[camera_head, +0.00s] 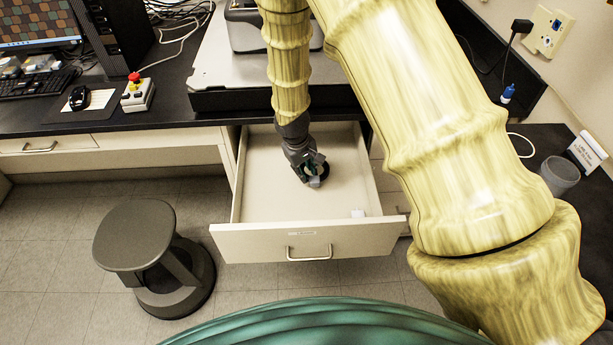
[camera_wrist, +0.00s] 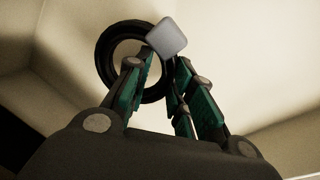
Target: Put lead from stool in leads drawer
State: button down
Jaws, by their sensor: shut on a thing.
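The lead is a black coiled ring (camera_wrist: 104,52) with a pale grey square block (camera_wrist: 167,37) at its side, seen in the wrist view. My gripper (camera_wrist: 158,72) is shut on it, with the ring's edge between the fingers. In the head view my gripper (camera_head: 312,177) is inside the open drawer (camera_head: 256,195), above or at its floor; I cannot tell if the lead touches the floor. The drawer has a labelled front and a handle. The grey stool (camera_head: 135,235) stands on the floor at the left, and its seat is bare.
The black bench top (camera_head: 180,85) carries a red-buttoned box (camera_head: 137,94), a mouse and an instrument (camera_head: 215,75). A grey cup (camera_head: 559,174) stands at the right.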

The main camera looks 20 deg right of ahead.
jog(key=shift+f+b, duration=1.25)
jog(key=shift+f, duration=0.5)
jog(key=shift+a+f, duration=0.1)
jog(key=c, duration=1.2)
grip_release()
jog(key=shift+c, duration=0.2)
notch_tip(320, 180, up, 12)
jog(key=s+a+b, duration=0.1)
jog(key=a, duration=0.1)
jog(key=shift+b, duration=0.3)
